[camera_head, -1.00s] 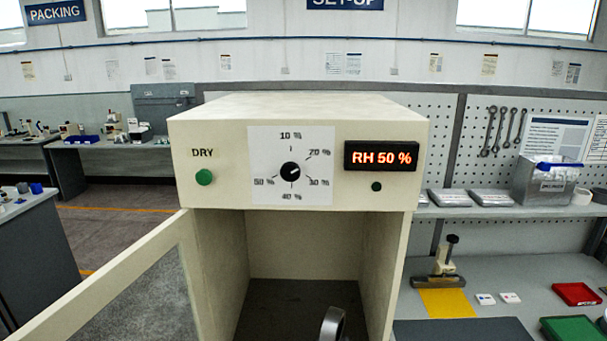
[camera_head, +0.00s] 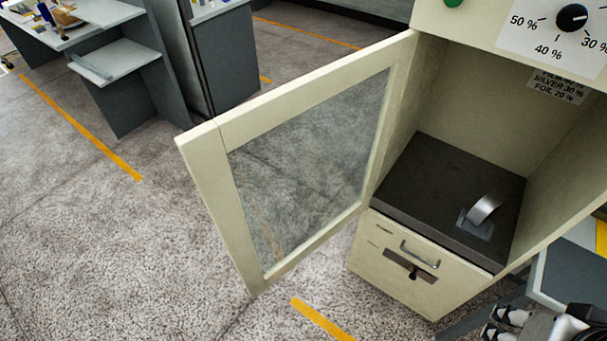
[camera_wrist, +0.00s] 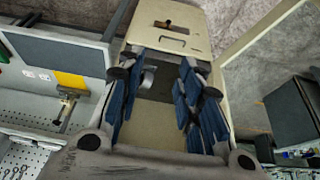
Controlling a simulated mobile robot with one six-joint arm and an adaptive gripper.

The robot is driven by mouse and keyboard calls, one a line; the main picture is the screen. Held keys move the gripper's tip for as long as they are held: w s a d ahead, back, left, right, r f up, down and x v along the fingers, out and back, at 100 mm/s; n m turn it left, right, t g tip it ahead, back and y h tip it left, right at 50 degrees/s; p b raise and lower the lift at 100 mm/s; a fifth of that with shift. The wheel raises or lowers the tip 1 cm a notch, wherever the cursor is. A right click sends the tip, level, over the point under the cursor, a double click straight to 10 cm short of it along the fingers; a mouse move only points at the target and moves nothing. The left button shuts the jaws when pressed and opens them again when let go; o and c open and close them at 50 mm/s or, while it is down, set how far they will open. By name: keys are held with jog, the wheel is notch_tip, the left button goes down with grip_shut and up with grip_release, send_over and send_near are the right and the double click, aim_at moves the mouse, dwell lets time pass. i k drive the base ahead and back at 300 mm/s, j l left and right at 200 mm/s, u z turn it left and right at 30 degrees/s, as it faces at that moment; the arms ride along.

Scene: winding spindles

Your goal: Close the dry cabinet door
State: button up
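The dry cabinet (camera_head: 468,60) stands at the right of the head view. Its cream-framed glass door (camera_head: 208,160) is hinged on the cabinet's left side and stands wide open, swung out over the floor. The door also shows at the right of the wrist view (camera_wrist: 262,32). My gripper (camera_head: 497,323) is at the lower right of the head view, in front of the cabinet and well apart from the door. In the wrist view its blue-padded fingers (camera_wrist: 160,88) are spread apart with nothing between them, facing the cabinet.
A silvery curved piece (camera_head: 485,209) stands on the cabinet's dark inner floor (camera_head: 425,180). A drawer with a handle (camera_head: 420,254) is below. A grey bench (camera_head: 575,270) is at the right. The speckled floor (camera_head: 110,240) left of the door is clear.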

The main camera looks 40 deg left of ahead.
aim_at(204, 149)
jog(key=k+j, duration=0.1)
jog(key=j, duration=0.3)
jog(key=k+j+z, duration=0.15)
jog(key=j, duration=0.6)
jog(key=k+j+z, duration=0.15)
jog(key=j, duration=0.25)
jog(key=k+j, duration=0.15)
jog(key=j, duration=0.2)
jog(key=k+j+z, duration=0.15)
jog(key=j, duration=0.2)
jog(key=k+j, duration=0.15)
jog(key=j, duration=0.2)
jog(key=l+z, duration=0.1)
jog(key=i+l, duration=0.05)
